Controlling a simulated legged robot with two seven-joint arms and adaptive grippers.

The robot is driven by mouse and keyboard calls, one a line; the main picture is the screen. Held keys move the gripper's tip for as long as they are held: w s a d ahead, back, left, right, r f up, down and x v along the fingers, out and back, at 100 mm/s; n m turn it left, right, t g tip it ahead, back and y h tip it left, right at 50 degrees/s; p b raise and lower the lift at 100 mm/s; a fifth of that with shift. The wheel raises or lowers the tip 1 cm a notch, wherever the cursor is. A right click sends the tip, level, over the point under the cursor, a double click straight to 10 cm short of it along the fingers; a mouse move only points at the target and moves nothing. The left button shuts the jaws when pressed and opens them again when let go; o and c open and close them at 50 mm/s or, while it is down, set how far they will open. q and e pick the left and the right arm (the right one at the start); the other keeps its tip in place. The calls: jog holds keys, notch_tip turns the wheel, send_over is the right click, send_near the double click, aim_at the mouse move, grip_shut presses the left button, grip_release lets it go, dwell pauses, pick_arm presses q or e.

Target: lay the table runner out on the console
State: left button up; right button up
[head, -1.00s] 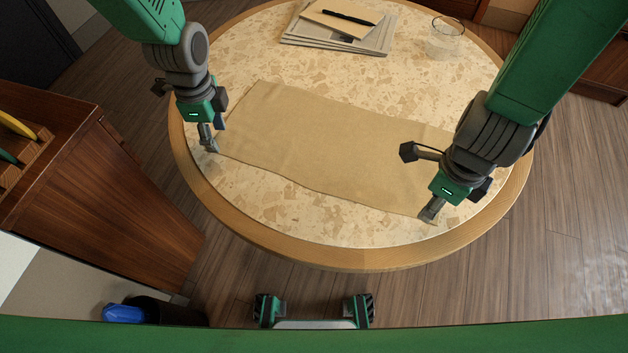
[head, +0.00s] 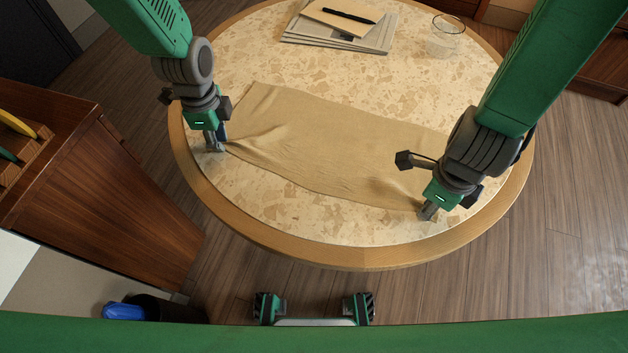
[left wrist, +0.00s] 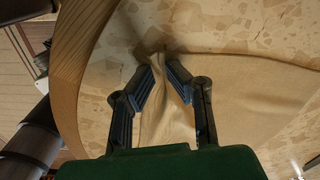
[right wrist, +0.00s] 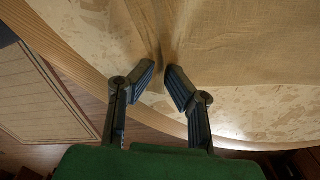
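The table runner (head: 320,145) is a tan cloth lying across the round stone-topped table (head: 255,205), which has a wooden rim. My left gripper (head: 216,147) is shut on the runner's near left corner; the left wrist view shows cloth (left wrist: 172,115) bunched between its fingers (left wrist: 160,66). My right gripper (head: 428,211) is at the near right corner; in the right wrist view its fingers (right wrist: 160,72) pinch a fold of the runner (right wrist: 230,40). Creases run from both corners. The runner's right end is partly hidden behind my right arm.
Papers (head: 365,35) with an envelope and a black pen (head: 348,15) lie at the table's back. A clear glass (head: 444,38) stands at the back right. A wooden cabinet (head: 90,190) is at the left. The tabletop in front of the runner is bare.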

pick_arm(q)
jog(key=shift+s+f, duration=0.1)
jog(key=shift+f, duration=0.05)
grip_shut()
pick_arm(e)
jog(key=shift+s+f, duration=0.1)
grip_shut()
pick_arm(q)
jog(key=shift+s, duration=0.1)
